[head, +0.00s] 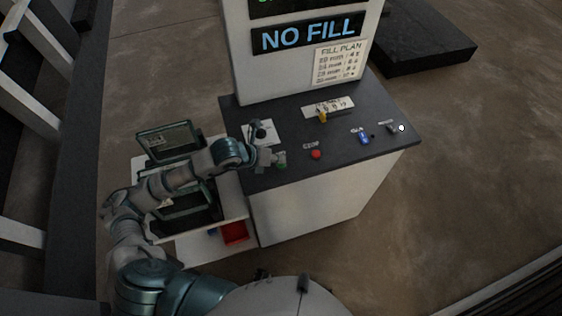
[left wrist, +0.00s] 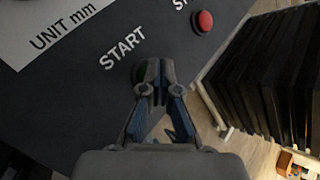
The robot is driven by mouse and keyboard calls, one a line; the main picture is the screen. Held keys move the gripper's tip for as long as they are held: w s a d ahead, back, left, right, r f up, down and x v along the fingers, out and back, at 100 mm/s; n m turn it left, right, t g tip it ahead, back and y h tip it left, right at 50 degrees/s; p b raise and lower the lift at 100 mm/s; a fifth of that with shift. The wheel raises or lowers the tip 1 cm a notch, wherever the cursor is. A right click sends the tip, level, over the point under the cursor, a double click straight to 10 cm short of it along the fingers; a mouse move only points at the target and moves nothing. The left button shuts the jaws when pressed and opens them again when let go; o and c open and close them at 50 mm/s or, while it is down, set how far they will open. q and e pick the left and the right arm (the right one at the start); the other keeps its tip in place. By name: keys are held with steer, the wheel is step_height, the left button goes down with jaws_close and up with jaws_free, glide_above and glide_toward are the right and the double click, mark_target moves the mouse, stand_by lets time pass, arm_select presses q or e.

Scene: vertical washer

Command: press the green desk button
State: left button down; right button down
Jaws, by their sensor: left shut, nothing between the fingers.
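The green desk button (head: 281,164) is on the dark desk top, near its front left edge. My left gripper (head: 272,158) is right at it in the head view. In the left wrist view, the closed fingertips (left wrist: 154,75) cover most of the green button (left wrist: 139,72), beside the word START. Only a dark green sliver shows, and I cannot tell whether the fingers touch it or hover just above. The left gripper is shut and empty. My right gripper is not in view.
A red button (head: 316,155) marked STOP sits to the right of the green one. A blue control (head: 363,138), a yellow control (head: 322,117) and a white knob (head: 401,128) stand farther along the desk. A red bin (head: 234,232) is low at the left.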

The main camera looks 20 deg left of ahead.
mark_target(279, 164)
arm_select(q)
steer(key=shift+d+r, duration=0.15)
steer(key=shift+r, duration=0.45)
steer(key=shift+r+p, duration=0.1)
steer(key=shift+p, duration=0.2)
steer(key=shift+r+p, duration=1.5)
steer(key=shift+r, duration=0.95)
steer(key=shift+f, duration=0.1)
